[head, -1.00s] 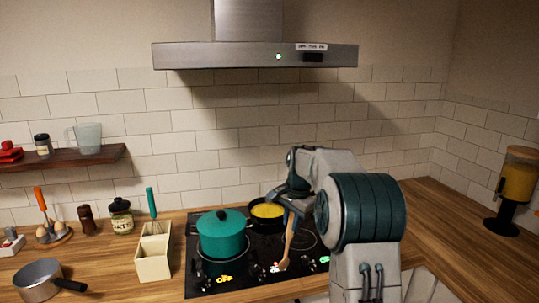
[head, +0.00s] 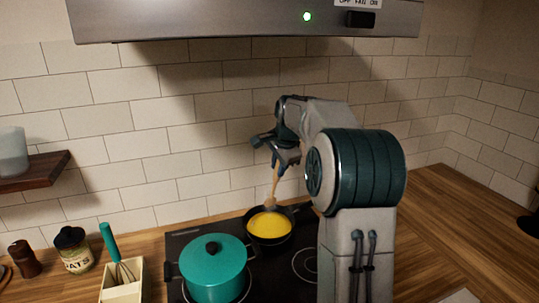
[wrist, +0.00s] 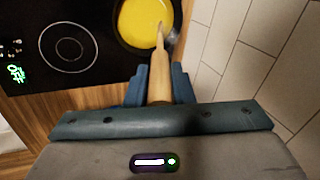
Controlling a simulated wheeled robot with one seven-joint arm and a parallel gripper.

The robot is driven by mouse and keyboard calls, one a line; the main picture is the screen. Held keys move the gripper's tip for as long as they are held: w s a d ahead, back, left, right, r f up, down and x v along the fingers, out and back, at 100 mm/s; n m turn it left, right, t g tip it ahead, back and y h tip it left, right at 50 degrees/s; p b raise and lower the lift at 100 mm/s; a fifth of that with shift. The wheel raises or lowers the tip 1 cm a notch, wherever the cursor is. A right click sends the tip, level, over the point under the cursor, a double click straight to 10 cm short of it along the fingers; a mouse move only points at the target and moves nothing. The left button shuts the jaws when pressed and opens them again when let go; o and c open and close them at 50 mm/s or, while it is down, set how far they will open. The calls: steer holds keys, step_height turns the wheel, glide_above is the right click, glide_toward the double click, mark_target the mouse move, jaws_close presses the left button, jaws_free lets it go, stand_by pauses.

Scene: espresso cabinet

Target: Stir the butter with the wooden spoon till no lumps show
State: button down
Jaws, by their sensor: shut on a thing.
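A dark frying pan (head: 291,237) with yellow butter (head: 269,225) sits on the cooktop; it also shows in the wrist view (wrist: 176,38). The butter looks evenly yellow, but the picture is too small to tell about lumps. My gripper (head: 279,160) is above the back of the pan, shut on the wooden spoon (head: 275,186). The spoon hangs steeply, its head at the pan's far side. In the wrist view the spoon (wrist: 160,75) runs from between the fingers (wrist: 157,88) to the butter. Whether it touches the butter I cannot tell.
A teal lidded pot (head: 213,262) stands just left of the pan on the black cooktop (head: 184,241). A cream holder (head: 122,292) with a teal-handled whisk is farther left. The range hood (head: 240,22) hangs above, and the tiled wall (head: 180,150) is close behind.

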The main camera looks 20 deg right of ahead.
steer(key=shift+w, duration=0.4)
steer(key=shift+s+d+f+b, duration=0.1)
steer(key=shift+s+f+b, duration=0.1)
steer(key=shift+f+b, duration=0.5)
step_height(320, 180, down, 7)
steer(key=b, duration=0.5)
steer(key=shift+f, duration=0.15)
steer(key=shift+b, duration=0.3)
